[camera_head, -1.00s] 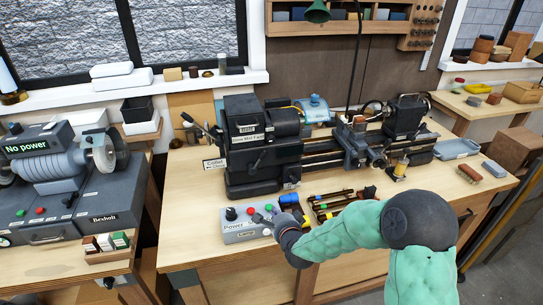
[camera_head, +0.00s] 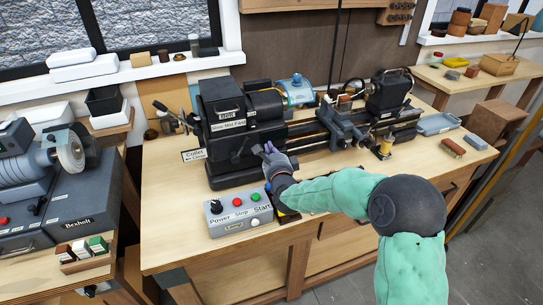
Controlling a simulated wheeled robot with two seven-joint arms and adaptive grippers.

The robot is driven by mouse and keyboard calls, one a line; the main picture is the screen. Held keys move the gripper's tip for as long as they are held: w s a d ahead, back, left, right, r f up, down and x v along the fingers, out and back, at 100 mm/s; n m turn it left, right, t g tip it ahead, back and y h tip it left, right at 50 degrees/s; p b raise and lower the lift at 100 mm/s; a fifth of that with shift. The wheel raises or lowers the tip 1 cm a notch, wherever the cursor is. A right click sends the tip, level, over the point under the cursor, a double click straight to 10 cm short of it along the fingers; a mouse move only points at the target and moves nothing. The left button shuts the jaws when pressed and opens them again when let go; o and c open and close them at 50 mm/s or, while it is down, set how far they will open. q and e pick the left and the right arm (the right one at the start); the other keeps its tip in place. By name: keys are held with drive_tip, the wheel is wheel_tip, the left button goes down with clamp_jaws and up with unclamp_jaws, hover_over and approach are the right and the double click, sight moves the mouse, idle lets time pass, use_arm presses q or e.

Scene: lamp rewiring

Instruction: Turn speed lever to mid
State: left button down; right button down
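A small black lathe (camera_head: 240,170) stands on the wooden bench, with a white label reading "Slow Mid Fast" (camera_head: 227,125) on its headstock. My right gripper (camera_head: 268,150), dark grey on a green sleeve, is raised at the headstock's lower right front, a little right of and below that label. Its fingertips look near or against the headstock; I cannot tell whether they touch. The speed lever is not clearly distinguishable at this size, and its position cannot be read. Whether the gripper is open or shut is unclear. My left gripper is out of view.
A grey control box (camera_head: 238,213) with Power, Stop and Start controls sits in front of the lathe, just below my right wrist. A "Collet" label (camera_head: 193,155) is left of the headstock. A brush (camera_head: 452,146) and a blue-grey tray (camera_head: 438,124) lie at right.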

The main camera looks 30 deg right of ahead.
sight(266, 137)
drive_tip(key=x, duration=0.4)
drive_tip(key=shift+w+d+f, duration=0.1)
drive_tip(key=shift+w+d, duration=0.05)
drive_tip(key=shift+w, duration=0.1)
drive_tip(key=a, duration=0.1)
drive_tip(key=a+r, duration=0.1)
drive_tip(key=a, duration=0.1)
drive_tip(key=shift+s+a+r, duration=0.15)
drive_tip(key=shift+a+r, duration=0.1)
drive_tip(key=shift+a, duration=0.2)
drive_tip(key=shift+a+r, duration=0.1)
drive_tip(key=shift+r, duration=0.05)
drive_tip(key=shift+a+r+n+b, duration=0.15)
drive_tip(key=shift+n+b, duration=0.15)
drive_tip(key=shift+n, duration=0.1)
